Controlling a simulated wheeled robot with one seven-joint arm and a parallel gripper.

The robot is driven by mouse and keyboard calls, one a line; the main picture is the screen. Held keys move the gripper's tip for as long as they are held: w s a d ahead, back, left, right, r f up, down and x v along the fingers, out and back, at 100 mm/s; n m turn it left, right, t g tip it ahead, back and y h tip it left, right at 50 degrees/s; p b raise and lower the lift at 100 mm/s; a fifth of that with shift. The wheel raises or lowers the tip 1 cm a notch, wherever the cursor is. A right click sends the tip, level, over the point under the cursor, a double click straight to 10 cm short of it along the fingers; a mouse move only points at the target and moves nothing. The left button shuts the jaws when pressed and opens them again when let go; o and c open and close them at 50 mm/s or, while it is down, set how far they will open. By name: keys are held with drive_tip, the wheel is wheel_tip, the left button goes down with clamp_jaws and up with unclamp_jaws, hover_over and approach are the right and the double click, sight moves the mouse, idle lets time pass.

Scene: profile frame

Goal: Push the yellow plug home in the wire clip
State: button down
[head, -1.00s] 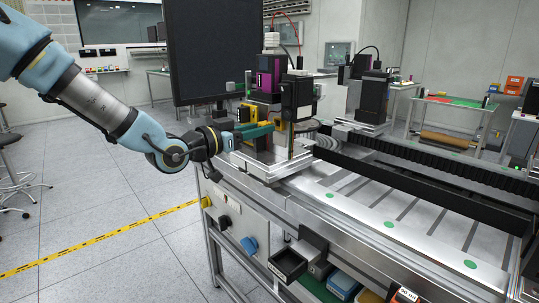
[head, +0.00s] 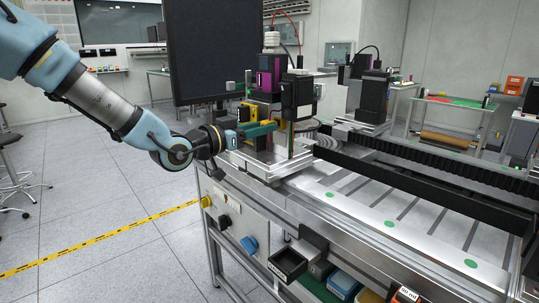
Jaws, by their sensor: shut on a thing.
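My gripper (head: 262,129) reaches in from the left at the near end of the bench, at the metal fixture. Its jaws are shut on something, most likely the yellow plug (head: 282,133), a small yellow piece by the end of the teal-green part. Another yellow piece (head: 247,113) shows just behind. At this size I cannot tell the wire clip apart from the fixture, nor how deep the plug sits in it.
The fixture's metal base plate (head: 270,166) sits on the bench's left end. A black upright unit (head: 297,97) and a magenta block (head: 266,82) stand close to the gripper. A dark monitor (head: 215,50) rises behind. The bench top (head: 400,225) to the right has open room.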

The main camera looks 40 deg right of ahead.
drive_tip(key=shift+s+d, duration=0.1)
drive_tip(key=shift+d, duration=0.55)
drive_tip(key=c, duration=0.5)
unclamp_jaws()
drive_tip(key=shift+c, duration=0.2)
drive_tip(key=shift+c, duration=0.5)
drive_tip(key=shift+a, duration=0.2)
drive_tip(key=shift+w+a+p, duration=0.2)
drive_tip(key=shift+a+p, duration=0.3)
drive_tip(key=shift+a, duration=1.85)
